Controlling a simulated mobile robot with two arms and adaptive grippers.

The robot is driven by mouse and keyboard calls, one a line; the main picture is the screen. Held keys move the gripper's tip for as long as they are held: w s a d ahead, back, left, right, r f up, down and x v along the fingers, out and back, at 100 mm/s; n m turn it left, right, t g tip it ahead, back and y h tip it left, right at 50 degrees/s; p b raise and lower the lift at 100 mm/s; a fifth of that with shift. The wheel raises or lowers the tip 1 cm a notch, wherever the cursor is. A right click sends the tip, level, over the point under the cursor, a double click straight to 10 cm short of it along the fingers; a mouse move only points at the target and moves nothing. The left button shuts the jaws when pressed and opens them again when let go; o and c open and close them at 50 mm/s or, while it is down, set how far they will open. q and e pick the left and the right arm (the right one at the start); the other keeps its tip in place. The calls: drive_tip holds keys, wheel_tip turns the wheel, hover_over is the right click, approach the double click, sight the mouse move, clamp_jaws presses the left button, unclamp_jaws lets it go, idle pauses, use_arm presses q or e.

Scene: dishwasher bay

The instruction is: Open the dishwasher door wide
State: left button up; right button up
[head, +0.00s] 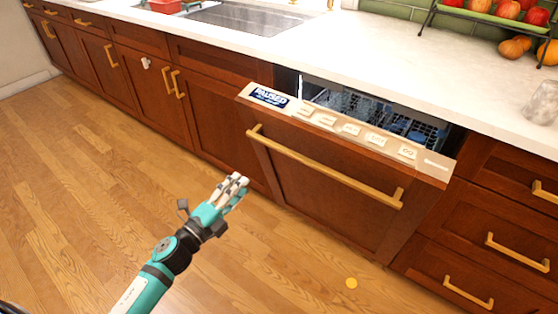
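The dishwasher door (315,172) has a dark red-brown wood front. It is tilted a little outward at the top, so a gap shows between it and the counter. A long brass bar handle (320,165) runs across its upper front. A light control strip (350,130) with a blue label lies along its top edge. Racks (375,112) show inside the gap. My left gripper (240,183) is in front of the door, to the left of and below the handle, apart from it. Its fingers lie close together, and their opening is unclear. My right gripper is not in view.
Cabinets with brass handles flank the dishwasher, including drawers (490,233) at the right. A white counter (400,65) runs above, with a sink (245,18) and a fruit rack (490,20).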

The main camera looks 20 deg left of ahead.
sight(279, 146)
use_arm(q)
drive_tip(key=x, duration=1.7)
drive_tip(key=shift+w+d, duration=0.1)
drive_tip(key=shift+w, duration=0.15)
drive_tip(key=shift+c, duration=0.2)
clamp_jaws()
